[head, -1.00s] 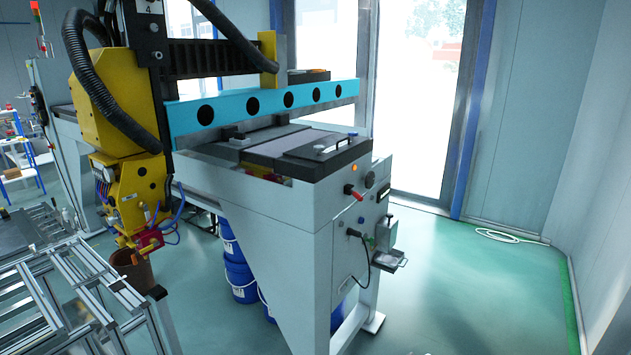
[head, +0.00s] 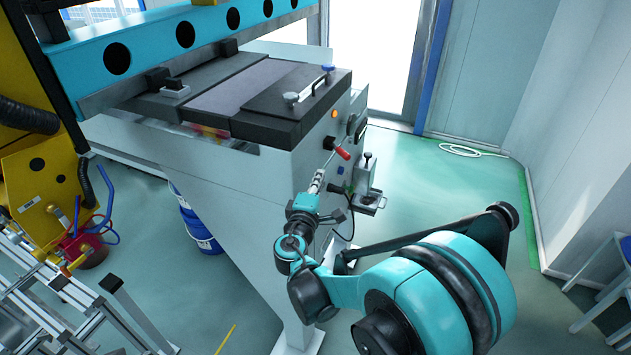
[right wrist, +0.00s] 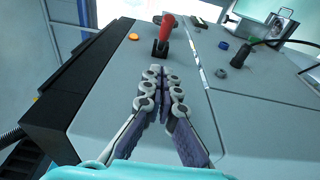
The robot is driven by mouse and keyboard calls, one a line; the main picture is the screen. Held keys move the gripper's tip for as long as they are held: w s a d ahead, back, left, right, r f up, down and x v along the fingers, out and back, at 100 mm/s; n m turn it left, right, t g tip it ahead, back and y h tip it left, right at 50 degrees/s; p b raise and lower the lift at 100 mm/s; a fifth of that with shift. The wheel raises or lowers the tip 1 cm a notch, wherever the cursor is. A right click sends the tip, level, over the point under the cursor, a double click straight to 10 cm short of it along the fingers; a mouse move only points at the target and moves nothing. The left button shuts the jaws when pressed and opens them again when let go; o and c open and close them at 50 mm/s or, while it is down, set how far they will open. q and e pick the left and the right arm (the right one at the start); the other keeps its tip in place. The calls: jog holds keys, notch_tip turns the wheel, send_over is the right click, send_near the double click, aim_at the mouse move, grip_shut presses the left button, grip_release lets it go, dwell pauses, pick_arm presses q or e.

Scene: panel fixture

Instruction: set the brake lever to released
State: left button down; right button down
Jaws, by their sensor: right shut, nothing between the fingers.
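The brake lever (head: 341,152) has a red handle on a dark base and sits on the end panel of the grey machine. In the head view its handle points down and to the right. In the right wrist view the red handle (right wrist: 167,28) stands just beyond my fingertips, above its dark bracket. My right gripper (head: 317,181) is below and slightly left of the lever in the head view. Its fingers (right wrist: 156,72) are shut with nothing between them, and a small gap to the lever seems to show. My left gripper is not in view.
An orange lamp (right wrist: 133,37) and a blue knob (right wrist: 223,45) flank the lever on the panel. A black plug with a cable (right wrist: 241,55) and a small metal tray (head: 370,203) lie beyond. The green floor right of the machine is mostly clear.

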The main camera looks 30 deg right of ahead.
aim_at(339, 153)
jog(key=shift+w+d+f+b, duration=0.1)
jog(key=shift+w+d+b, duration=0.1)
jog(key=shift+w+d, duration=0.85)
jog(key=shift+w+d+r+b, duration=0.15)
jog(key=shift+w+d, duration=0.45)
jog(key=shift+d, duration=0.9)
jog(key=shift+w+d+f+b, duration=0.2)
jog(key=shift+w+d, duration=0.65)
jog(key=shift+d, duration=0.4)
jog(key=shift+s+y, duration=0.1)
jog(key=shift+y, duration=0.2)
